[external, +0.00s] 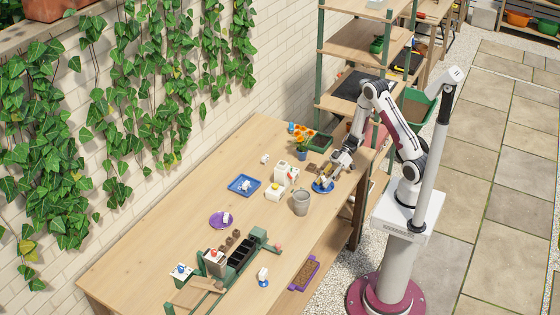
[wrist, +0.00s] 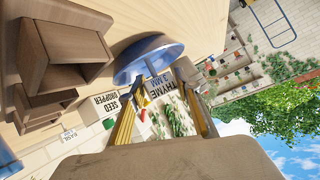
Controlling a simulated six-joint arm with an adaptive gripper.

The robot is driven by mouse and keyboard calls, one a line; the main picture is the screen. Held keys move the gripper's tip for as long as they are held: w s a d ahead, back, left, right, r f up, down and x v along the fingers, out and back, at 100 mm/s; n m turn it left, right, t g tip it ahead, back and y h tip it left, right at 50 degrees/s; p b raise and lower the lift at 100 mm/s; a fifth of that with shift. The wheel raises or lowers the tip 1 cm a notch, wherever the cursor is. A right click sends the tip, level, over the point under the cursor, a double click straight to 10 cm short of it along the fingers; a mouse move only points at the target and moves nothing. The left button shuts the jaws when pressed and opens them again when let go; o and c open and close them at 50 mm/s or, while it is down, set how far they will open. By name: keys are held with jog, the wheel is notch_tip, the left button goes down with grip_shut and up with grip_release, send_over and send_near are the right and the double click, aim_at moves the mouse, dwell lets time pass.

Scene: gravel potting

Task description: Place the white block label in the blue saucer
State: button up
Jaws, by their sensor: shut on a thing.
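The blue saucer (external: 317,187) sits on the table near its right edge, below my gripper (external: 327,178). In the wrist view the saucer (wrist: 137,62) shows as a tilted blue disc just beyond the fingertips. My gripper (wrist: 163,92) is shut on the white block label (wrist: 186,88), which bears the letters THYME 3 MM. The label is at the saucer, in line with its rim in the wrist view. I cannot tell whether it touches the saucer. In the external view my fingers mostly hide the label.
A blue tray (external: 238,190) and a purple saucer (external: 215,221) lie farther left.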

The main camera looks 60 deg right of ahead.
jog(key=shift+f, duration=0.1)
jog(key=o, duration=0.9)
jog(key=shift+c, duration=0.2)
jog(key=shift+v, duration=6.1)
jog(key=shift+a, duration=0.1)
